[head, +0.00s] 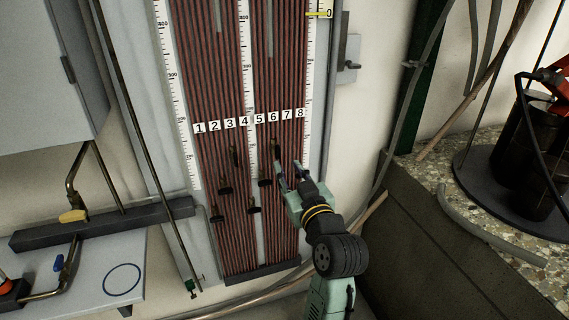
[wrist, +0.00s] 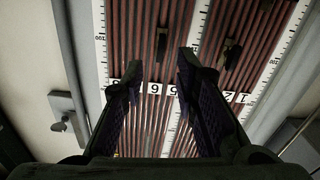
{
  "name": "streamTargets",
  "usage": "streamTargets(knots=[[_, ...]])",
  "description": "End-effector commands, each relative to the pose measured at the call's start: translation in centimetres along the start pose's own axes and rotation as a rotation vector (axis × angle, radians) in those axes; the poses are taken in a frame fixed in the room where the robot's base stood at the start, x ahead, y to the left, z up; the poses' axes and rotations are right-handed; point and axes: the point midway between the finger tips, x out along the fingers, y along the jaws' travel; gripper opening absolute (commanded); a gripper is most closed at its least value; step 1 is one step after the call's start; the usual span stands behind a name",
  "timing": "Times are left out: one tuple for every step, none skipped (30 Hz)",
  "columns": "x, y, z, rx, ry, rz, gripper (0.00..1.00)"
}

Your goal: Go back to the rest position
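My gripper (head: 288,174) is in front of the lower right part of a tall panel of dark red tubes (head: 225,85), below the number labels 7 and 8. In the wrist view my gripper (wrist: 157,75) has its two fingers spread apart, with nothing between them but the panel behind. The number labels (head: 250,121) run in a row across the panel. Several dark clamps hang on the tubes, one (head: 265,180) just left of my gripper. In the wrist view a dark clamp (wrist: 162,45) shows beyond the fingers. I cannot tell whether a fingertip touches the panel.
A stone-topped ledge (head: 480,190) with a dark drum (head: 525,150) stands at the right. A dark green post (head: 415,75) rises behind it. A dark bar (head: 105,222) with a yellow-handled valve (head: 73,216) is at the left. A yellow pointer (head: 320,14) sits at the panel's upper right.

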Motion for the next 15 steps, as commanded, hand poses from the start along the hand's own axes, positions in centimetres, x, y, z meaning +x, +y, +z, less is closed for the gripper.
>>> streamTargets(knots=[[-0.4, 0.0, 0.0, -0.001, 0.000, 0.001, 0.28], [-0.5, 0.0, 0.0, -0.001, 0.000, 0.000, 0.28], [-0.6, -0.1, 0.0, -0.001, 0.000, -0.001, 0.28], [-0.7, -0.1, 0.0, 0.000, 0.000, -0.001, 0.28], [-0.7, -0.1, 0.0, 0.000, 0.000, -0.002, 0.28], [-0.7, -0.1, 0.0, 0.000, 0.000, -0.002, 0.28], [-0.7, -0.1, 0.0, 0.000, 0.000, -0.002, 0.28], [-0.7, -0.1, 0.0, 0.000, 0.000, -0.002, 0.28], [-0.7, -0.1, 0.0, 0.000, 0.000, -0.002, 0.28], [-0.7, -0.1, 0.0, -0.001, 0.000, -0.002, 0.28], [-0.7, -0.1, 0.0, -0.001, 0.000, -0.002, 0.28], [-0.6, -0.2, -0.1, -0.001, 0.003, -0.003, 0.28], [-0.5, -0.4, -0.4, -0.002, 0.009, -0.006, 0.28], [-0.3, -0.8, -0.7, -0.003, 0.018, -0.009, 0.28], [0.1, -1.5, -1.5, -0.005, 0.037, -0.019, 0.28]])
